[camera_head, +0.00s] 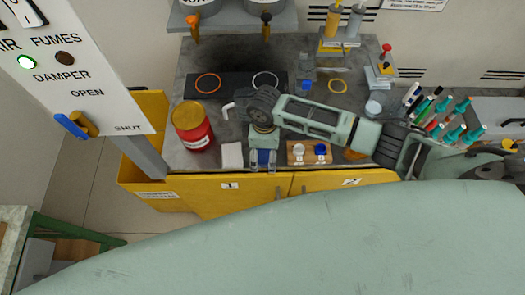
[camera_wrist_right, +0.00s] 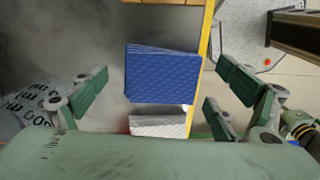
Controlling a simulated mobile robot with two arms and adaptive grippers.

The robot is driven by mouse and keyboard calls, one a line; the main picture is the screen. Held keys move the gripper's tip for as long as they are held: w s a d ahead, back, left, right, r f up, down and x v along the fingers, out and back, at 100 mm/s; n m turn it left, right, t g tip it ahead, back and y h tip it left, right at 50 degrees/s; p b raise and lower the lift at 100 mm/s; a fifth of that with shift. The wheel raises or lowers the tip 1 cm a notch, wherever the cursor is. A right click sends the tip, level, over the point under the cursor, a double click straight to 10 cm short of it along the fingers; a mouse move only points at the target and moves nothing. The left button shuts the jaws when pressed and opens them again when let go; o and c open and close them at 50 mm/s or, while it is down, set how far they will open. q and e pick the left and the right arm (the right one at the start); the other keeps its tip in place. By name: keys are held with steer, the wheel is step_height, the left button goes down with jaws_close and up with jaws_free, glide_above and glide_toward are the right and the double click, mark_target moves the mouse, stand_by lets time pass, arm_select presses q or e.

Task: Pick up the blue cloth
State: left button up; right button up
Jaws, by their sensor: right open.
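The blue cloth (camera_wrist_right: 162,74) is a folded, quilted-looking stack lying flat near the counter's yellow front edge in the right wrist view. In the head view only a little of this cloth (camera_head: 263,158) shows between my right fingers. My right gripper (camera_head: 263,166) is open and points down above the cloth. Its fingers stand apart on either side of the cloth in the wrist view, with nothing held. I cannot tell the exact height above it. A white cloth (camera_head: 232,155) lies close beside the blue one; it also shows in the wrist view (camera_wrist_right: 158,126). My left gripper is not in view.
A red can with a yellow lid (camera_head: 194,128) stands left of my right gripper. A rack of coloured pens and tools (camera_head: 440,118) is farther right.

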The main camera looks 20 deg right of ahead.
mark_target(264, 152)
steer(key=c, duration=1)
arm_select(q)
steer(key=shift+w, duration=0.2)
arm_select(e)
steer(key=shift+c, duration=0.2)
steer(key=shift+r, duration=0.55)
step_height(264, 152, up, 3)
steer(key=shift+b, duration=0.75)
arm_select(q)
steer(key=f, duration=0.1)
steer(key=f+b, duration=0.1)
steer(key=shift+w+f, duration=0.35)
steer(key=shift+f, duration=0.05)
arm_select(e)
steer(key=s+d+r, duration=0.4)
steer(key=s+r, duration=0.3)
steer(key=s, duration=0.4)
